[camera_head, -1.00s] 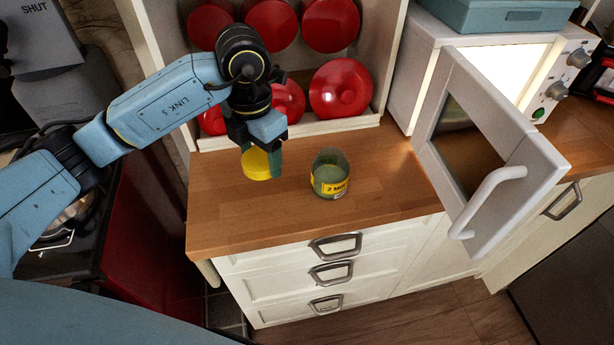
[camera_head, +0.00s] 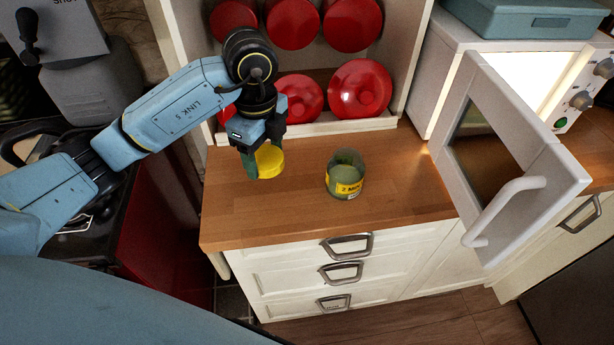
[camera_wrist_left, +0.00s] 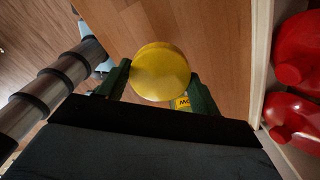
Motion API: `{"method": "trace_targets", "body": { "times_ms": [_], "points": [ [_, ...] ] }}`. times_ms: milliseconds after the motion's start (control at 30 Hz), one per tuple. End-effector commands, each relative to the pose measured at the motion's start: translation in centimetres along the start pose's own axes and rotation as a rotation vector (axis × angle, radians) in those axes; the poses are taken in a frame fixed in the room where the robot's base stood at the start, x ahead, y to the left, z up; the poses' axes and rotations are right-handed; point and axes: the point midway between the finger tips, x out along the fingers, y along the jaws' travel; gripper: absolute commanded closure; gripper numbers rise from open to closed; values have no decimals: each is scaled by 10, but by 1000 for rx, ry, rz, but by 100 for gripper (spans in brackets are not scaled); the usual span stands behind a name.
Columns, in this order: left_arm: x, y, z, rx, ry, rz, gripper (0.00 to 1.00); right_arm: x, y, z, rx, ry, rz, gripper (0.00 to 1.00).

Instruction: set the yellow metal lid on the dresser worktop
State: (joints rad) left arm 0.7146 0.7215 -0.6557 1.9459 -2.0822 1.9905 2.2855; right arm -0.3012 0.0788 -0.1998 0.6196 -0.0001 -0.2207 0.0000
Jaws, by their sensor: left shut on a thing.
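The yellow metal lid (camera_head: 270,160) is between the fingers of my left gripper (camera_head: 262,164), which is shut on it. The lid is over the left part of the dresser worktop (camera_head: 290,215). I cannot tell whether it touches the wood. The left wrist view shows the lid (camera_wrist_left: 161,70) as a round yellow disc with a green finger on either side. A glass jar (camera_head: 345,175) with a yellow label stands upright and open on the worktop, to the right of the lid and apart from it. My right gripper is out of view.
A microwave door (camera_head: 500,165) hangs open at the right, over the worktop's right part. Bare wood lies in front of the lid and between the jar and the door.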

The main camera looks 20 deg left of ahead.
Motion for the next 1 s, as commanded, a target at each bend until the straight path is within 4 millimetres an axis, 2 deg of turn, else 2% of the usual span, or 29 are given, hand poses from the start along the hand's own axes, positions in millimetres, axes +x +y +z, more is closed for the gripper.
{"method": "trace_targets", "body": {
  "times_ms": [100,200,467,633,1000],
  "points": [
    [26,2,0,-7,1,7,77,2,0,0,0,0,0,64],
    [43,1,0,-4,1,6,77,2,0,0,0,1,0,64],
    [65,1,0,-3,0,4,77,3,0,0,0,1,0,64],
    [89,1,0,-3,0,4,77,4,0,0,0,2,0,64],
    [95,0,0,-2,0,1,77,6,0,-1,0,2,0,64]
  ]
}}
